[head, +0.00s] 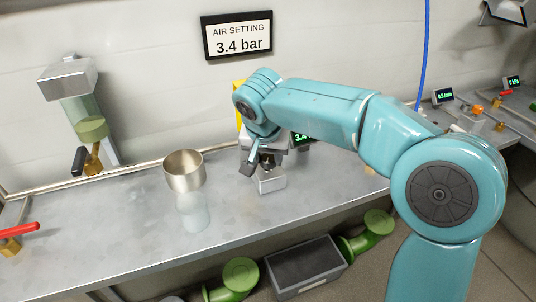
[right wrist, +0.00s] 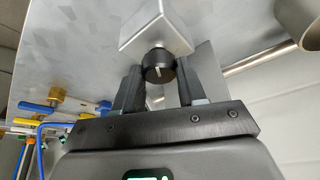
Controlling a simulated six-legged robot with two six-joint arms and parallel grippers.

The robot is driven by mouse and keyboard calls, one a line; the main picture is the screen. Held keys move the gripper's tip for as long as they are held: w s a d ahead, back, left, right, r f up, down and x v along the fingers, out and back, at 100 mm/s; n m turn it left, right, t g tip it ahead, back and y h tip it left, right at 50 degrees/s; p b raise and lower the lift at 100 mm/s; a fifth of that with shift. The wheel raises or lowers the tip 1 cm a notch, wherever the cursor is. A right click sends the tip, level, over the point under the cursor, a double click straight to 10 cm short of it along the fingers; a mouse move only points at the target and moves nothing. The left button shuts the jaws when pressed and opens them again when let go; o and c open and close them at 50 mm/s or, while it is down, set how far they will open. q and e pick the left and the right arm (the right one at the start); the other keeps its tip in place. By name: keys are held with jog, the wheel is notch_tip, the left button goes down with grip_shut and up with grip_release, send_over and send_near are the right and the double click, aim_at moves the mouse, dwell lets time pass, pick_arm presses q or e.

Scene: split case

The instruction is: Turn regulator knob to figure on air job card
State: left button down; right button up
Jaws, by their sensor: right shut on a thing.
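The air job card (head: 238,36) hangs on the back wall and reads "AIR SETTING 3.4 bar". The regulator is a silver block (head: 268,181) on the metal bench, partly hidden by my right gripper (head: 257,164). A green display (head: 301,138) behind my arm shows "3.4"; the rest of it is hidden. In the right wrist view, the black regulator knob (right wrist: 158,67) with a white mark sits against the silver block (right wrist: 155,30). The fingers of my right gripper (right wrist: 160,78) are shut on the knob, one on each side. My left gripper is not in view.
A metal cup (head: 185,180) stands left of the regulator on the bench (head: 115,235). A filter unit with a green bowl (head: 91,128) is on the wall at left. A red-handled valve (head: 18,231) is at the left edge. A dark bin (head: 306,265) is below the bench.

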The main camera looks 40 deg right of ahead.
dwell(0.3)
jog(key=o, duration=1.1)
jog(key=shift+c, duration=0.2)
jog(key=p+v, duration=0.4)
jog(key=v, duration=1.2)
jog(key=shift+r, duration=0.2)
